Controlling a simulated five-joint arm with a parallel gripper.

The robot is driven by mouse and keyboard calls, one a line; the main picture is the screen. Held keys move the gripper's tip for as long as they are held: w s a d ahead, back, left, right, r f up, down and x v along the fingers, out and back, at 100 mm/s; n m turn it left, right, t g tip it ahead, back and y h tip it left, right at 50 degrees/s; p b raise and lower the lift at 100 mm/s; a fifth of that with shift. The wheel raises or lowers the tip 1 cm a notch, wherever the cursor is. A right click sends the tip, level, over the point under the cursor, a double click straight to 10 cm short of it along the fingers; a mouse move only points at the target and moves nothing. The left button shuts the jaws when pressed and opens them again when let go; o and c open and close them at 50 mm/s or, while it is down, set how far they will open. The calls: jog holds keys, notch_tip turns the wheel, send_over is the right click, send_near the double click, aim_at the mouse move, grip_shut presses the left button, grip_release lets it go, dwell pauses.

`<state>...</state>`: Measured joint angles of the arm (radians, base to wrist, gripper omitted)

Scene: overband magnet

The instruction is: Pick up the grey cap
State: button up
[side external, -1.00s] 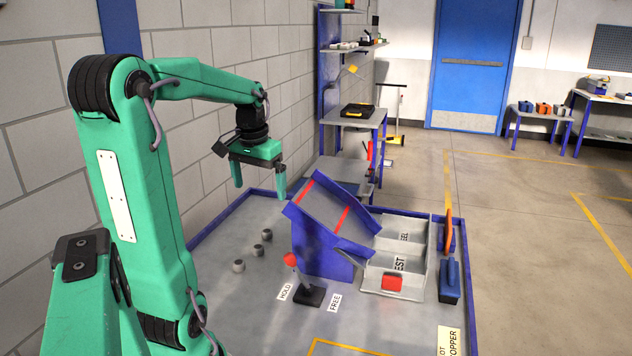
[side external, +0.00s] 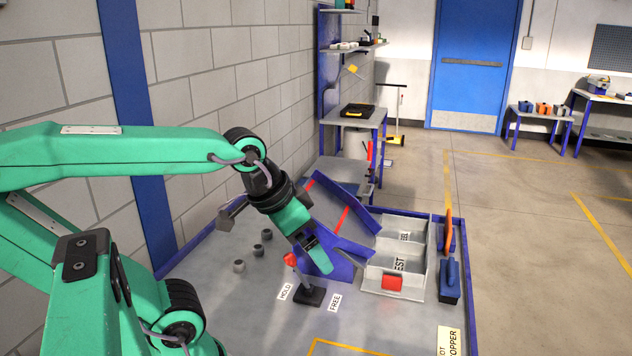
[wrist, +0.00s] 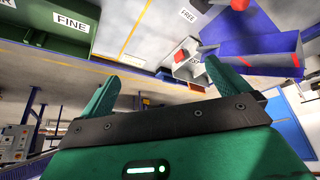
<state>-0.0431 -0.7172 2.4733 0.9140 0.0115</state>
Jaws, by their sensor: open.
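Three small grey round pieces stand in a row on the table left of the blue ramp: a near one (side external: 238,266), a middle one (side external: 257,250) and a far one (side external: 266,234). They look alike, and I cannot tell which is the grey cap. My gripper (side external: 318,258) is tilted down to the right in front of the ramp, right of these pieces and above the table. In the wrist view my gripper (wrist: 160,84) has its two green fingers apart with nothing held between them. None of the grey pieces can be made out there.
The blue ramp (side external: 336,268) has red stripes. A red-knobbed lever (side external: 308,294) stands between HOLD and FREE labels, close to my gripper. A grey divided tray (side external: 377,278) is right of the ramp. The wrist view shows a green bin labelled FINE (wrist: 55,35).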

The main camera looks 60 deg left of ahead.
jog(key=shift+s+d+f, duration=0.15)
jog(key=shift+s+d, duration=0.1)
jog(key=shift+d, duration=0.3)
jog(key=shift+c, duration=0.2)
jog(key=c, duration=0.9)
